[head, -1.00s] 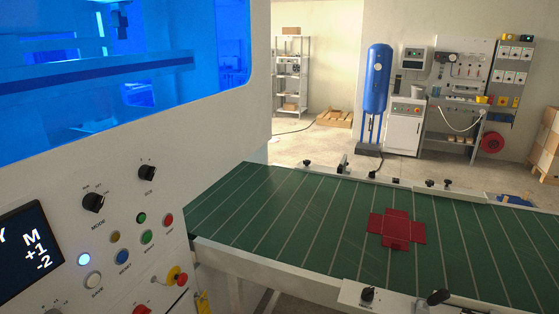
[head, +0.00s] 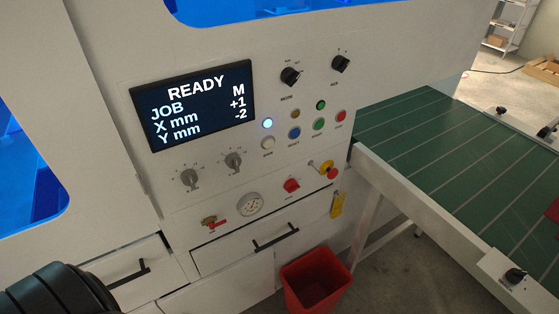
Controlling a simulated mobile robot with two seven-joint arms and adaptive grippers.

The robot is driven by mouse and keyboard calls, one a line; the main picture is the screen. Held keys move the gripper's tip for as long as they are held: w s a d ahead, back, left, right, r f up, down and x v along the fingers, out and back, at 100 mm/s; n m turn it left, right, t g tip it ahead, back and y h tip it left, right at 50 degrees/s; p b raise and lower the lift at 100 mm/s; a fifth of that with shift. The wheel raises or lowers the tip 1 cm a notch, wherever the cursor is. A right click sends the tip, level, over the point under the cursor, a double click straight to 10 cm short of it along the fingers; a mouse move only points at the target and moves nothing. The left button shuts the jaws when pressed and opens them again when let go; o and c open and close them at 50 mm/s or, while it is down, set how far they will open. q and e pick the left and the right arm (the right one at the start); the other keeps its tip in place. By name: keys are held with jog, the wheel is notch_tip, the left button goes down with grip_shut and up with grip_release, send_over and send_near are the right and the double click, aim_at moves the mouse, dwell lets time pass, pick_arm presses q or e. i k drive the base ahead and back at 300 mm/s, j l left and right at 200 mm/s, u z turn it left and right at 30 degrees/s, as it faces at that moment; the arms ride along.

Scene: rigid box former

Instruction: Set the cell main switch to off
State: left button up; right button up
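The machine's control panel (head: 160,172) fills the middle of the head view. A red rotary knob (head: 291,186), which looks like the main switch, sits on its lower part; its label and exact setting are too small to read. To its right is a red mushroom button (head: 332,173) by a yellow piece (head: 326,166). The display (head: 192,105) is lit and reads READY, JOB, X mm, Y mm, with M, +1, -2. Neither gripper is in view. A black ribbed part, probably of my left arm, shows at the bottom left corner.
Two black selectors (head: 290,76) and several small buttons, one lit white (head: 267,123), are higher up. A gauge (head: 250,204) and red-handled valve (head: 214,222) sit lower left. A drawer handle (head: 276,237), red bin (head: 316,281) and green conveyor (head: 440,150) are nearby.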

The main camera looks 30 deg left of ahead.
aim_at(291, 185)
jog(key=u, duration=0.95)
